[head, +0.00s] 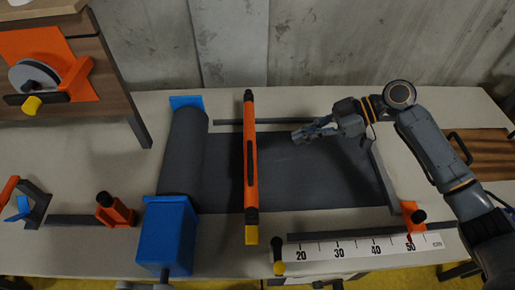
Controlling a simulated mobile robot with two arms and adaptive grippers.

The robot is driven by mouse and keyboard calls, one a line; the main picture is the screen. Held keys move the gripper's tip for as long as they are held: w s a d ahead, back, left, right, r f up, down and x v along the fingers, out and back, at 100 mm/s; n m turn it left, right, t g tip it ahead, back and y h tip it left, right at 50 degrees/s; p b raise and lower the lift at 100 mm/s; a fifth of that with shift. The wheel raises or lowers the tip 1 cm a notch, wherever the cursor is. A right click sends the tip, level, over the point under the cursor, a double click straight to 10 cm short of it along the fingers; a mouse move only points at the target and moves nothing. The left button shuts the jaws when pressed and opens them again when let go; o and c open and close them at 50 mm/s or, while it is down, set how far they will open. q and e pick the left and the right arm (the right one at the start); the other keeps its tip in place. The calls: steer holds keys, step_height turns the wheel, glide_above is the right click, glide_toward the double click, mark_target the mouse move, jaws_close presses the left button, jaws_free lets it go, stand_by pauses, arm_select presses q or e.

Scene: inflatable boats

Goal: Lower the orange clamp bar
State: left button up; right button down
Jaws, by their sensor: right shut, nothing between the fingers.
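The orange clamp bar (250,190) runs front to back across the dark grey sheet (310,175). It has a black grip in its middle and a yellow front end. From above I cannot tell how far it stands over the sheet. My right gripper (298,138) is shut and empty, over the back part of the sheet, to the right of the bar and apart from it. My left gripper is not in view.
A grey roll (183,150) sits in blue holders (167,232) left of the bar. A white ruler (358,251) lies along the front edge. Orange stops (115,211) stand on rails. A concrete wall (320,45) closes the back. A wooden panel (60,60) stands back left.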

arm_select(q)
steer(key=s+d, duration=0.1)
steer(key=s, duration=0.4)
arm_select(e)
steer(key=p, duration=0.4)
glide_toward(252, 155)
steer(key=x, duration=0.4)
steer(key=shift+a+f, duration=0.1)
steer(key=shift+f, duration=0.05)
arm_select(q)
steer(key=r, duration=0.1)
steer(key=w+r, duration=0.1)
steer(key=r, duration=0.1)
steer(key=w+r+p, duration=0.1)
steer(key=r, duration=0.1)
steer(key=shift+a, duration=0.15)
arm_select(e)
steer(key=f, duration=0.1)
steer(key=a+f, duration=0.1)
steer(key=f, duration=0.1)
steer(key=a+f, duration=0.1)
steer(key=f, duration=0.1)
steer(key=shift+w+a, duration=0.1)
